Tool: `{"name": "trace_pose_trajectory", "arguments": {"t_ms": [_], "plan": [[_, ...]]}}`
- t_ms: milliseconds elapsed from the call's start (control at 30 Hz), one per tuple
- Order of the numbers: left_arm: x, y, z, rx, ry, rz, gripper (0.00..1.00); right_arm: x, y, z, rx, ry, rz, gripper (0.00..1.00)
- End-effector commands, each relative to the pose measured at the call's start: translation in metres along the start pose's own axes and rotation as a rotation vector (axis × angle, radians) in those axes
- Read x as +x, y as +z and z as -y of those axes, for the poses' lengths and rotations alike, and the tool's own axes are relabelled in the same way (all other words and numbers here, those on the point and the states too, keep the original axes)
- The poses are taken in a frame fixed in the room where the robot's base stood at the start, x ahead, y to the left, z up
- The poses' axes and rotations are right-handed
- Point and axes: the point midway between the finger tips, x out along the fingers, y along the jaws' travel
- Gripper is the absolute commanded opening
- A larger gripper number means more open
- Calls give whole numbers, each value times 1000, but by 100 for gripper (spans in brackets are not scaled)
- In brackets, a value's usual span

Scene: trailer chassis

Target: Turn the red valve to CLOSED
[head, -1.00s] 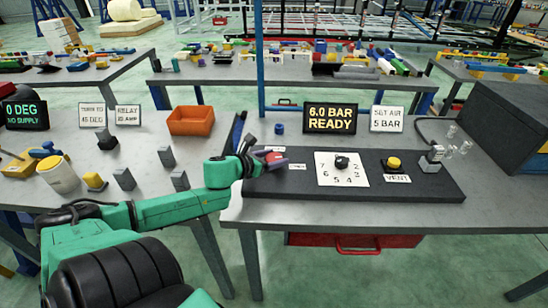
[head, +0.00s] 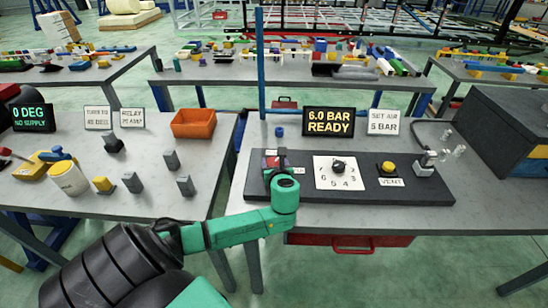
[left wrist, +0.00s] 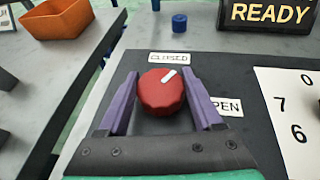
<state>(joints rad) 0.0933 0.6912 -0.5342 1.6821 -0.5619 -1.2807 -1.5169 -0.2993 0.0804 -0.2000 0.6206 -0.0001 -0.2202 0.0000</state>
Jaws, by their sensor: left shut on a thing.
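The red valve (left wrist: 160,92) is a round ribbed knob with a white mark on its top. In the left wrist view the mark points up and right, between the CLOSED label (left wrist: 170,58) above the knob and the partly hidden OPEN label (left wrist: 228,107) at its right. My left gripper (left wrist: 162,98) is shut on the red valve, with one purple finger at each side. My right gripper is not in view.
The dark panel (head: 420,190) also carries a black numbered dial (head: 338,166), a yellow VENT button (head: 388,167) and a grey fitting (head: 424,168). The display (head: 329,121) behind reads 6.0 BAR READY. An orange bin (head: 193,123) stands on the left table.

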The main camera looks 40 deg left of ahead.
Motion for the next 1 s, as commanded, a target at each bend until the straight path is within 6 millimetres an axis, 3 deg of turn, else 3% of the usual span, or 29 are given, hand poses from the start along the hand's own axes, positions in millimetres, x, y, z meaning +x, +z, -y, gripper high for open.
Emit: {"name": "trace_pose_trajectory", "arguments": {"t_ms": [200,533,1000], "plan": [[-1,1,2,-80,187,-5,12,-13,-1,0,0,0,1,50],[0,-1,1,-177,429,-3,12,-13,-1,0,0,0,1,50],[0,-2,0,-233,567,-3,12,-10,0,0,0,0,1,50]]}}
